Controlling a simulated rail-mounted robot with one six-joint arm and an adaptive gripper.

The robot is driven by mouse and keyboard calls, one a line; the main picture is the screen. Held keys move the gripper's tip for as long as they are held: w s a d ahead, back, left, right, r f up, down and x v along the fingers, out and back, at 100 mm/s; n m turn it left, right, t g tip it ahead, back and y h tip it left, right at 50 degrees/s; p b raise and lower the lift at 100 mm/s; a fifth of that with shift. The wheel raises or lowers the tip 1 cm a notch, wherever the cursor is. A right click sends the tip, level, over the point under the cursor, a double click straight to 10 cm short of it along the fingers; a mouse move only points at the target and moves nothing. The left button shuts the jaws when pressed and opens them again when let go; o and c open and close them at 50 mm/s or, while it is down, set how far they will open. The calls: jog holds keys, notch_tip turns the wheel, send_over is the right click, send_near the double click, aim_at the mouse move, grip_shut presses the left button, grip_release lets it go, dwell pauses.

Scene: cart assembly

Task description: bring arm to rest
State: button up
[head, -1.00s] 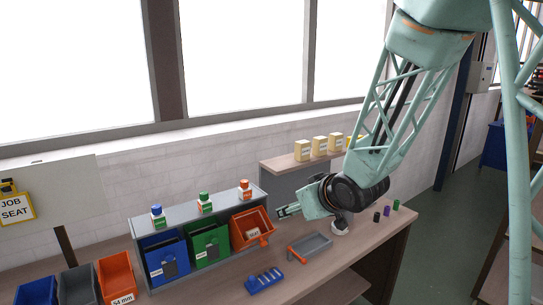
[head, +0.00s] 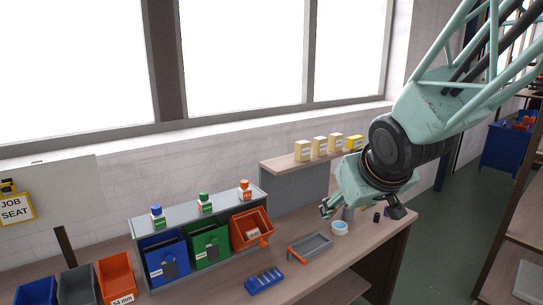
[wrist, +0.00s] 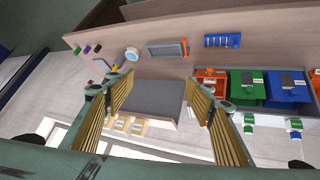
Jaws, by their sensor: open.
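My gripper (head: 328,208) is above the right part of the workbench (head: 318,280) in the head view, left of the wrist joint. In the wrist view my gripper (wrist: 162,92) shows two ribbed fingers spread wide apart. Nothing is between them; a grey surface and the shelf boxes show in the gap from farther off. My arm comes in from the upper right of the head view.
Blue (head: 163,262), green (head: 208,243) and orange (head: 251,228) bins stand left on the bench. A grey tray (head: 312,246), blue rack (head: 264,280) and white round item (head: 340,228) lie nearby. Pale boxes (head: 320,146) stand on a raised shelf behind.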

jog(key=s+d+r+m+g, duration=0.1)
jog(key=s+r+g, duration=0.1)
jog(key=s, duration=1.5)
jog(key=s+d+r+m+g, duration=0.1)
jog(key=s+r+m+g, duration=0.1)
jog(key=s, duration=1.6)
jog(key=shift+s+r, duration=0.25)
jog(key=shift+s, duration=0.05)
jog(key=shift+d, duration=0.1)
